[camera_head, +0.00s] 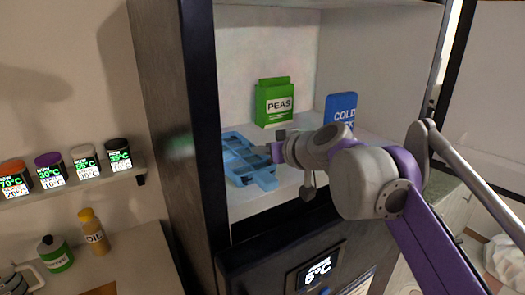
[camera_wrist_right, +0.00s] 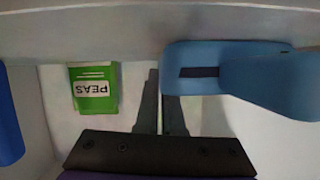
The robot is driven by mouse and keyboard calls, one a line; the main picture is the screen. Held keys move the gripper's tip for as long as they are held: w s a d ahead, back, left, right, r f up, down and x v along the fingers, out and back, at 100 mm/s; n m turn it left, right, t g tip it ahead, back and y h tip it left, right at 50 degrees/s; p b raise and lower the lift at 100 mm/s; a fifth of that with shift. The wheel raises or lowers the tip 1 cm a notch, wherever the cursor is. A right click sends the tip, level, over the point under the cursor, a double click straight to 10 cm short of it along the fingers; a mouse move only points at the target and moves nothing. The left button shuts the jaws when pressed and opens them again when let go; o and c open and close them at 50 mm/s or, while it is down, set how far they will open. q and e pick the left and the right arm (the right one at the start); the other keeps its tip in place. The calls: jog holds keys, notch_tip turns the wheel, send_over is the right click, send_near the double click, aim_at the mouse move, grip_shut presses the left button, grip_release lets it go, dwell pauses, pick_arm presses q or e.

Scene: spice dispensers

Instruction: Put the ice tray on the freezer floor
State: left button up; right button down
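The light blue ice tray (camera_head: 238,160), with several compartments, is inside the freezer compartment, low over the left part of its white floor (camera_head: 286,190). I cannot tell whether its underside touches the floor. My right gripper (camera_head: 271,151) reaches in from the right and is at the tray's right edge. In the right wrist view, a blue part with a dark slot, which looks like the tray (camera_wrist_right: 240,55), overlaps the end of one finger. The two fingers (camera_wrist_right: 163,92) show a narrow gap between them. Whether they grip the tray's edge is unclear. My left gripper is out of view.
A green PEAS bag (camera_head: 274,102) stands behind the tray, and a blue cold pack (camera_head: 340,108) stands to its right. The freezer's dark left wall (camera_head: 180,130) is close to the tray. A display panel (camera_head: 314,268) is below. Spice dispensers (camera_head: 50,171) line a shelf at left.

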jog(key=shift+w+f, duration=0.1)
jog(key=shift+w, duration=0.1)
jog(key=c, duration=1)
grip_release()
jog(key=shift+s, duration=0.1)
jog(key=shift+c, duration=0.2)
jog(key=shift+s+d+r, duration=0.15)
jog(key=shift+r, duration=0.15)
jog(key=v, duration=1.1)
jog(key=shift+s+d+r+p, duration=0.1)
jog(key=shift+s+d+p, duration=0.05)
jog(key=shift+s+p, duration=0.15)
jog(key=shift+w, duration=0.1)
